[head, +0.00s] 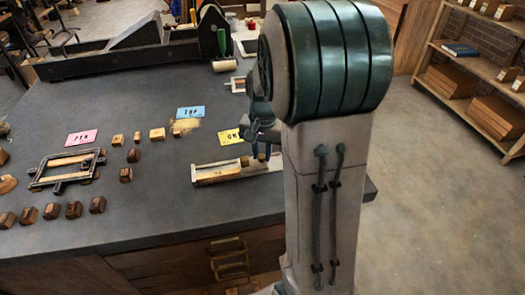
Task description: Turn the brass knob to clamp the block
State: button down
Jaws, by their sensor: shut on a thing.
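A pale metal-edged clamp tray (195,173) lies near the front right edge of the dark worktop, with a long wooden block (217,176) in its left part. My gripper (262,154) points down over the right part of the tray. It is shut on a small brass-coloured piece, which looks like the brass knob (262,157). My arm stands in front and hides the right side of the grip. The knob's exact turn and the gap at the block are too small to tell.
A metal frame with wood strips (66,168) lies at left among several small wooden blocks. Pink (82,137), blue (191,113) and yellow (231,137) cards lie behind. A large dark press (120,62) stands at the back. The worktop (150,215) is clear in front.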

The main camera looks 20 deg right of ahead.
aim_at(263, 156)
jog(key=c, duration=1.3)
grip_release()
jog(key=shift+r, duration=0.1)
notch_tip(263, 156, up, 14)
jog(key=shift+s+d+f, duration=0.1)
jog(key=shift+f, duration=0.05)
